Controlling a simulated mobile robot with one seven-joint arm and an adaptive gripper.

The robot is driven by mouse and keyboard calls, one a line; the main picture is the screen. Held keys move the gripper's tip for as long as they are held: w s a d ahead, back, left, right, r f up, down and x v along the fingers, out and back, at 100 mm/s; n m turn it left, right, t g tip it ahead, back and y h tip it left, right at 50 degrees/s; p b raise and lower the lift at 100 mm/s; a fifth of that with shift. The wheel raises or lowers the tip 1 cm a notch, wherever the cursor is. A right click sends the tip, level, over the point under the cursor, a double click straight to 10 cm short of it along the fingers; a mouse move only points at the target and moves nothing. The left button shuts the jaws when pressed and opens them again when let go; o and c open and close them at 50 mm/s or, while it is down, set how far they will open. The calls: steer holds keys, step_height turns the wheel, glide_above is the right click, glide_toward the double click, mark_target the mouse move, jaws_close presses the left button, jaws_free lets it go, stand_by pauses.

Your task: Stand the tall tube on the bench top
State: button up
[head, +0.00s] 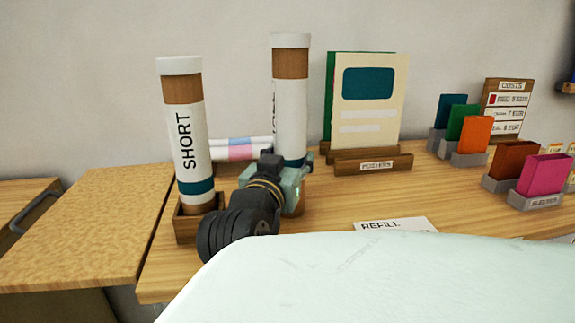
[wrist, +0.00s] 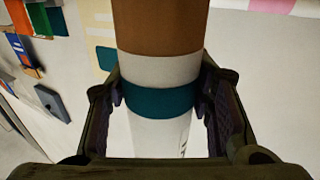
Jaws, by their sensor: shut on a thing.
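The tall tube (head: 291,110) stands upright with a white cap, brown ends, a white label and a teal band. The label's lettering is mostly hidden. My gripper (head: 284,177) is shut on its lower part near the teal band. In the wrist view, the fingers of my gripper (wrist: 160,98) sit on both sides of the tube (wrist: 160,70) at the band. A wooden surface (head: 85,225) lies at the left, beside the main wooden table (head: 330,205).
A tube marked SHORT (head: 186,130) stands in a wooden holder (head: 187,230) left of my gripper. Rolled paper (head: 240,142) lies behind. A folder rack (head: 372,163) stands right, with coloured card holders (head: 470,155) further right. A REFILL card (head: 395,225) lies in front. The left surface looks clear.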

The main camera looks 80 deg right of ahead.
steer(key=shift+a+r, duration=0.1)
steer(key=shift+f, duration=0.2)
steer(key=o, duration=1.2)
steer(key=shift+w+a+r+b, duration=0.15)
steer(key=shift+a+b, duration=0.6)
steer(key=shift+a, duration=2.3)
steer(key=shift+w+a+b, duration=0.2)
steer(key=shift+a+b, duration=0.55)
steer(key=shift+a, duration=2.25)
